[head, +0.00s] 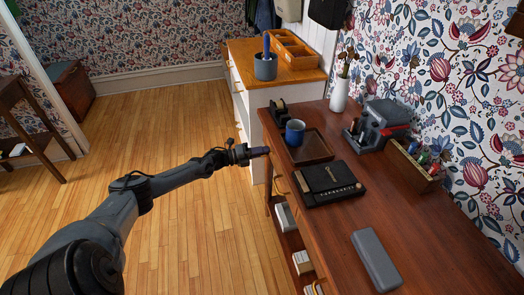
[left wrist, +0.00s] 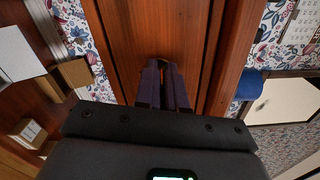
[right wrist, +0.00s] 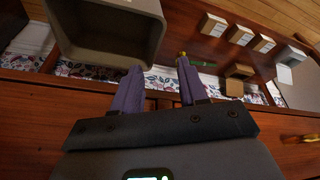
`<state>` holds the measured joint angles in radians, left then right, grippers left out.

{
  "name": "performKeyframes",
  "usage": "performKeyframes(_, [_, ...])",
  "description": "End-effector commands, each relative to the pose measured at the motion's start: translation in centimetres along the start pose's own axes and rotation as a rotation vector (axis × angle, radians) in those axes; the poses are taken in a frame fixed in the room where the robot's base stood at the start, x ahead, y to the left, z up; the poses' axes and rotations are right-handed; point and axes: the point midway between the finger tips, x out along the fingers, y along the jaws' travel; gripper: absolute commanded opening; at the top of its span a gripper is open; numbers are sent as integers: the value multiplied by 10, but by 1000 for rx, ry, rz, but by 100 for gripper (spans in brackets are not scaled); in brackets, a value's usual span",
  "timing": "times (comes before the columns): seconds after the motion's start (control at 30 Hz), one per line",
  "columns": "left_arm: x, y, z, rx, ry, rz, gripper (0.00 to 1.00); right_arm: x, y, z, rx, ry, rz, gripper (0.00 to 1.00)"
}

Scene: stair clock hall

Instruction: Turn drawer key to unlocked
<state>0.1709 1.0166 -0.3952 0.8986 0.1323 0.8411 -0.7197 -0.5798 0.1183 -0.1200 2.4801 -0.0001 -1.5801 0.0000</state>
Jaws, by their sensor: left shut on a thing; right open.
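My left gripper (head: 260,152) is at the front edge of the wooden desk (head: 420,235), beside the drawer front. In the left wrist view its purple fingers (left wrist: 165,84) are close together, pointing at the reddish wooden drawer front (left wrist: 150,30). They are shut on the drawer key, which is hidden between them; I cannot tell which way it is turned. My right gripper (right wrist: 158,88) is open, its fingers apart and nothing seen between them. It is outside the head view.
On the desk are a blue mug (head: 295,133), a black case (head: 327,184), a grey case (head: 376,260) and a vase (head: 340,94). In the right wrist view, a grey bin (right wrist: 105,35), several small boxes and a brass handle (right wrist: 310,138) are near.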

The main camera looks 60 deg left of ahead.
Motion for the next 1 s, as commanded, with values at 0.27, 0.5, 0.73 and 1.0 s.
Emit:
performKeyframes(0.27, [0, 1, 0, -120, -1, 0, 0, -3, -1, -1, 3, 0, -3, 43])
performKeyframes(0.5, [0, 1, 0, -155, 0, 0, 0, -3, -1, -1, 3, 0, -2, 43])
performKeyframes(0.73, [0, 1, 0, -158, 0, 0, 0, -3, 1, -1, -2, -1, 2, 43])
performKeyframes(1.0, [0, 1, 0, -157, 0, 0, 30, -3, 2, 0, -7, -2, 5, 43])
